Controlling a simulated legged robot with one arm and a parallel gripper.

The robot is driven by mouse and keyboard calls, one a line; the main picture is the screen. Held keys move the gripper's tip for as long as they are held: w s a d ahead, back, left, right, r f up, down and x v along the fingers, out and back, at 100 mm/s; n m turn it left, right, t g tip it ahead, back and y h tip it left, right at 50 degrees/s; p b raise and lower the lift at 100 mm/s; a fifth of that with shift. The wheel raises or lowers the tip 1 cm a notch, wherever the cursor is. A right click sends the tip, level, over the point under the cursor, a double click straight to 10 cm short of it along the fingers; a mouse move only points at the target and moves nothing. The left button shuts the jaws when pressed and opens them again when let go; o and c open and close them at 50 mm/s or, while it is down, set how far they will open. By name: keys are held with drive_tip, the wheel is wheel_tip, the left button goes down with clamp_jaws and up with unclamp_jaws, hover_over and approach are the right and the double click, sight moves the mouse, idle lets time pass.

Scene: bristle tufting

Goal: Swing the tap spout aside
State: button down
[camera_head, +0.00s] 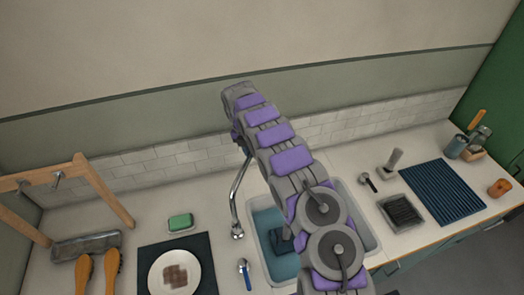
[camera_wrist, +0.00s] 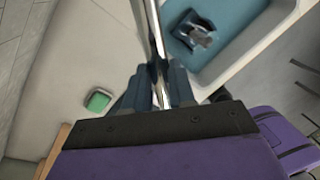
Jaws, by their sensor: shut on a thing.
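The tap spout (camera_head: 236,195) is a thin curved chrome pipe. In the head view it hangs at the left edge of the sink (camera_head: 268,212), its outlet end low beside the basin. In the wrist view the chrome spout (camera_wrist: 153,30) runs between the dark fingers of my gripper (camera_wrist: 160,88), which is shut on it. In the head view my purple and grey arm hides the gripper and the upper part of the tap. A dark blue object (camera_head: 282,240) lies in the basin; it also shows in the wrist view (camera_wrist: 196,30).
A green sponge in a dish (camera_head: 180,222) and a plate with a brown stain (camera_head: 174,272) on a dark mat are left of the sink. A wooden rack (camera_head: 90,190) stands far left. A ribbed blue mat (camera_head: 442,192) and a dark tray (camera_head: 401,211) lie right.

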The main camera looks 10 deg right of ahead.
drive_tip(key=w+a+n+p, duration=0.2)
drive_tip(key=a+n, duration=0.2)
drive_tip(key=a, duration=0.3)
drive_tip(key=shift+w+a+n+t, duration=0.25)
drive_tip(key=shift+a+n+t, duration=0.05)
drive_tip(key=shift+n+t, duration=0.1)
drive_tip(key=c, duration=1)
unclamp_jaws()
drive_tip(key=shift+o, duration=0.2)
